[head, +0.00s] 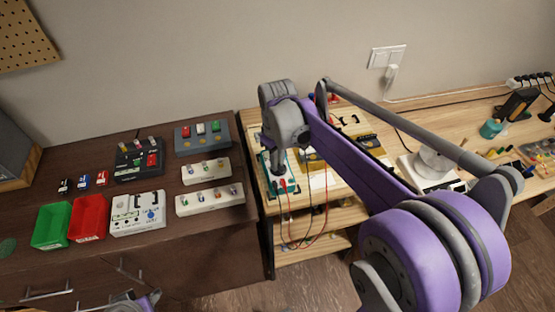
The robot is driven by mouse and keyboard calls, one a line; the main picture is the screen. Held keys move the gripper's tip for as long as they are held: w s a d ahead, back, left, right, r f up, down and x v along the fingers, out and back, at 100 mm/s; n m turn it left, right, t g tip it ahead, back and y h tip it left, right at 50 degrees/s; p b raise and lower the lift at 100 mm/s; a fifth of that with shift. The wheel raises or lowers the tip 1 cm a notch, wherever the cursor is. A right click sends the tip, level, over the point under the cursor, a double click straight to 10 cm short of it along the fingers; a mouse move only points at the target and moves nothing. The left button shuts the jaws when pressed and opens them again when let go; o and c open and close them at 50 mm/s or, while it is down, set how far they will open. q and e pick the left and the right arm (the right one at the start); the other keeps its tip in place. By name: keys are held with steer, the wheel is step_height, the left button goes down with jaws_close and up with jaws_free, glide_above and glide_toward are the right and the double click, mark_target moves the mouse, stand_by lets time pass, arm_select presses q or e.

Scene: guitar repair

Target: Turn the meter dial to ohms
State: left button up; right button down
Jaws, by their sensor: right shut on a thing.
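The meter (292,186) is a small teal-edged box on the left end of the light wooden bench, with red and black leads plugged in at its near end. My right gripper (277,170) points down onto the meter's face and is shut on its dial. The gripper and wrist hide the dial, so its setting cannot be read. A purple and grey part of my left arm (146,301) shows at the bottom edge; whether its gripper is open or shut cannot be made out.
The leads (309,225) hang in loops over the bench's front edge. On the dark cabinet at left stand a green bin (52,226), a red bin (88,218) and several pedal-like boxes. My right arm crosses over the bench's middle. A white-based device (428,172) stands right of it.

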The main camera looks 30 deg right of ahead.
steer(key=shift+n, duration=0.5)
steer(key=c, duration=0.9)
jaws_free()
steer(key=shift+o, duration=0.2)
step_height(320, 180, up, 11)
steer(key=shift+p, duration=0.4)
steer(key=shift+s+a+f, duration=0.1)
steer(key=shift+f, duration=0.05)
